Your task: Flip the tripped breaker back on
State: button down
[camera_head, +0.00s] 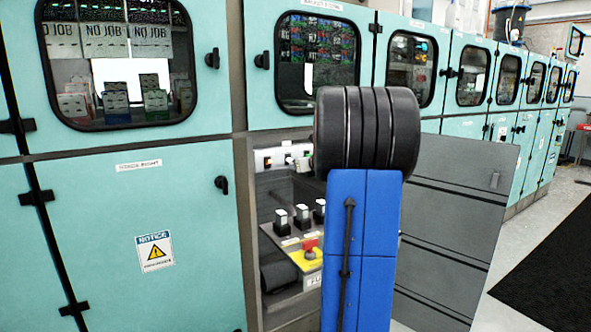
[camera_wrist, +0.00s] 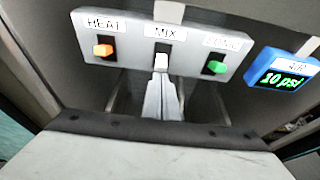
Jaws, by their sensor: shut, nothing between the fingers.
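A light grey switch panel (camera_wrist: 135,42) fills the upper wrist view. It carries an orange switch (camera_wrist: 103,50) under the label HEAT, a white switch (camera_wrist: 162,62) under MIX, and a green switch (camera_wrist: 215,67) under a blurred label. I cannot tell from their tilt which one is tripped. My gripper (camera_wrist: 161,84) is shut and empty, its tips just below the white MIX switch; whether they touch it is unclear. In the head view the panel (camera_head: 270,160) sits inside an open cabinet bay, partly covered by my blue arm, which also hides the gripper.
A blue gauge (camera_wrist: 283,76) reading 10 psi stands right of the panel. Below the panel in the head view are several black switches (camera_head: 281,222) and a red stop button (camera_head: 310,249) on a yellow plate. A grey door (camera_head: 455,215) stands open at right.

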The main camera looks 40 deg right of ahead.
jog(key=shift+r, duration=0.75)
